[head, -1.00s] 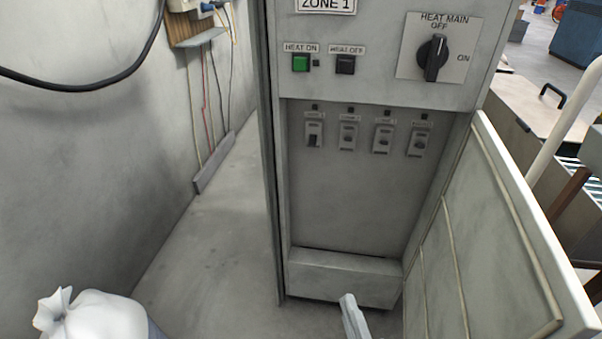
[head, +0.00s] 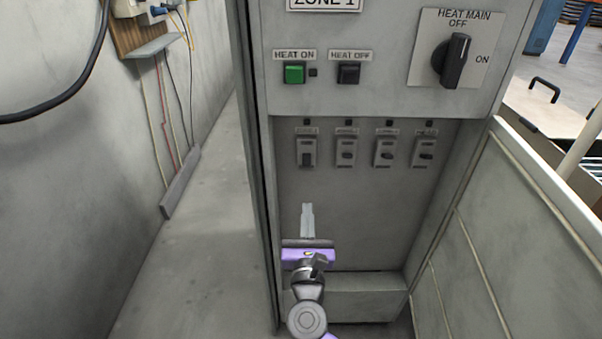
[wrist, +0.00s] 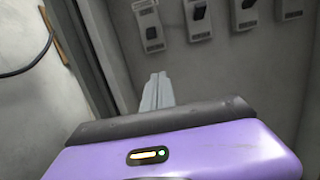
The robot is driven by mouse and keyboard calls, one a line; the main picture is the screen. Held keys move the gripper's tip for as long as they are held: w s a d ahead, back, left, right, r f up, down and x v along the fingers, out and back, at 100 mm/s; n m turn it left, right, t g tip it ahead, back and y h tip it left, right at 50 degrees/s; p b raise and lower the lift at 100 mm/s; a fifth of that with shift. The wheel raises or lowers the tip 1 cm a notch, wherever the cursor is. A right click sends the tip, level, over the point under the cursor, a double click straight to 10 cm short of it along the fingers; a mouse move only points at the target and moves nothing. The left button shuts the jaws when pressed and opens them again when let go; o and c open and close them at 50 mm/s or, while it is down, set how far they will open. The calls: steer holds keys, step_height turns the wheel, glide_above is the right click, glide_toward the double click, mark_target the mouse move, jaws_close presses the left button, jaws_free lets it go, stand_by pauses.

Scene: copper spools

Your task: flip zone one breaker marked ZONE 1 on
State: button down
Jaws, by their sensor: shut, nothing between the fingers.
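Several small breakers sit in a row in the recessed bay of the grey cabinet. The leftmost breaker (head: 306,152) has a dark toggle and a small label, which is hard to read; its toggle sits low on the plate. It also shows in the wrist view (wrist: 149,26). A ZONE 1 sign (head: 323,4) is at the cabinet's top, partly cut off. My gripper (head: 307,208) is shut and empty, its fingers pointing up, below the leftmost breaker in the picture and apart from it. The fingertips also show in the wrist view (wrist: 158,78).
Above the bay are a green HEAT ON button (head: 294,74), a dark HEAT OFF button (head: 348,74) and the HEAT MAIN rotary switch (head: 453,60). The open cabinet door (head: 480,235) stands on the right. A wall with cables is at left, with clear floor between.

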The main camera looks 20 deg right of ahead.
mark_target(307, 154)
stand_by(0.4)
steer(key=x, duration=1)
steer(key=shift+b, duration=0.35)
steer(key=shift+s+a+r+p, duration=0.1)
steer(key=shift+s+r+p, duration=0.25)
steer(key=shift+r, duration=0.2)
steer(key=shift+s+a+r+p, duration=0.1)
steer(key=shift+s+r+p, duration=0.15)
steer(key=shift+r+p, duration=0.3)
steer(key=shift+s+a+r+p, duration=0.1)
steer(key=shift+s+r+p, duration=0.2)
steer(key=shift+r, duration=0.3)
steer(key=shift+r+p, duration=0.25)
steer(key=shift+p, duration=0.6)
steer(key=shift+s+r+g+p, duration=0.15)
steer(key=shift+g+p, duration=0.45)
steer(key=shift+p, duration=1.2)
